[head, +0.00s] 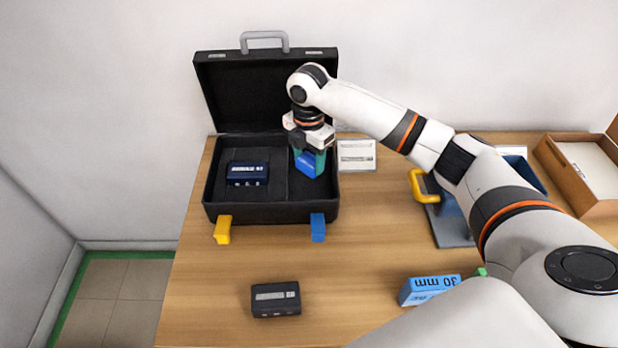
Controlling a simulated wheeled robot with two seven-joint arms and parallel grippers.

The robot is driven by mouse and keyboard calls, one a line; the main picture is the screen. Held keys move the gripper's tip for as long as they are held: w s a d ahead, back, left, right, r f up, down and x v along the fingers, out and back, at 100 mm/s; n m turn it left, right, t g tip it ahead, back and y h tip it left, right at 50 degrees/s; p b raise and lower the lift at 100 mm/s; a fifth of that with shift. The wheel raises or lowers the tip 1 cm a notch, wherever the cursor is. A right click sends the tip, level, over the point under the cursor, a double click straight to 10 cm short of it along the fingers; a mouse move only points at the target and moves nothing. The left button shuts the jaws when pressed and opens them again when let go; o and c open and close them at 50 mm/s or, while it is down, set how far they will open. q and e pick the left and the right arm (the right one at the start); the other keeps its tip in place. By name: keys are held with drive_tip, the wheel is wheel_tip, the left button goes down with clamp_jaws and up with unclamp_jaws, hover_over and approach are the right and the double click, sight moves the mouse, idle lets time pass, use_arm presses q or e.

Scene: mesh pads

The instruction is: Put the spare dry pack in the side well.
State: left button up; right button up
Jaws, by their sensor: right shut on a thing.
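My right gripper (310,153) points down over the right-hand well of the open black case (270,213). It is shut on a small blue block with teal sides (308,165), which I take to be the dry pack. The block's lower end is at or inside this narrow side well (323,187); whether it touches the floor I cannot tell. The gripper hides the block's top. A dark blue device (247,173) lies in the case's larger left compartment. My left gripper is not in view.
The case's yellow latch (223,229) and blue latch (318,227) hang in front. A white card (356,155) lies right of the case. The middle front is clear.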

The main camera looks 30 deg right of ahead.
sight(309, 162)
wheel_tip(309, 162, down, 8)
drive_tip(key=shift+r+p, duration=0.2)
drive_tip(key=shift+p, duration=0.1)
drive_tip(key=o, duration=1)
drive_tip(key=shift+f, duration=0.1)
wheel_tip(309, 162, up, 12)
drive_tip(key=shift+r+b, duration=0.2)
drive_tip(key=shift+b, duration=0.2)
drive_tip(key=shift+s+f, duration=0.1)
drive_tip(key=shift+f, duration=0.05)
